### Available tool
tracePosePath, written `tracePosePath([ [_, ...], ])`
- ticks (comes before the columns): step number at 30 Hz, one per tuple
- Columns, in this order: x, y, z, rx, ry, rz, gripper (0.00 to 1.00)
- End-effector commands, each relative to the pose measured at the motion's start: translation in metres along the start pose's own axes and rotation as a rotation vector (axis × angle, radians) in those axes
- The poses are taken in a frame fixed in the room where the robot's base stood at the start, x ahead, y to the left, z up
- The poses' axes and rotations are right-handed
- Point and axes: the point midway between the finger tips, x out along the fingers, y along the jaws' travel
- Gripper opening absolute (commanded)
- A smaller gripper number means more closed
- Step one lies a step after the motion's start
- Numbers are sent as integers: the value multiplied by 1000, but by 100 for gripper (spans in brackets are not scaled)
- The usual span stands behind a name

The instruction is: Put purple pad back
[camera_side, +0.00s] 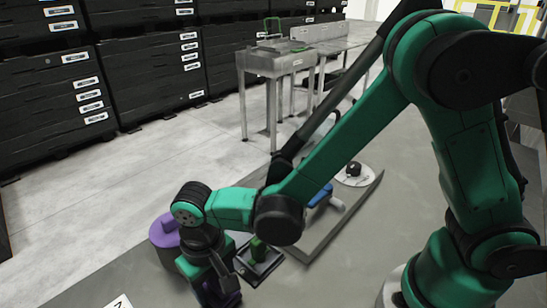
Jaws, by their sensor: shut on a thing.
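My gripper (212,283) is at the lower middle of the side view, pointing down, with its fingers partly hidden by my wrist. It is shut on a dark purple piece (222,295), most likely the purple pad, seen only in part near the bottom edge. Whether that piece touches the table cannot be told. A brighter purple round top (164,231) sits on a dark round body just left of my wrist, partly covered by it.
A dark tray (268,268) with a green block (258,249) is right of my gripper. A blue piece (320,196) and a white disc with a black knob (353,174) lie further back. Grey table (110,280) shows at left. Black crates (150,80) stand behind.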

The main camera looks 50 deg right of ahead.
Motion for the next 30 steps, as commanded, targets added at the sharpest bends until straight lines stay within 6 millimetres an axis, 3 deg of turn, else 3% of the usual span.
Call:
tracePosePath([
  [12,6,0,0,0,0,0,0],
  [13,6,0,0,0,0,0,65],
  [15,6,0,0,0,0,0,85],
  [16,6,0,0,0,0,0,88],
  [26,4,0,0,0,0,0,88],
  [30,-7,0,0,0,0,0,88],
])
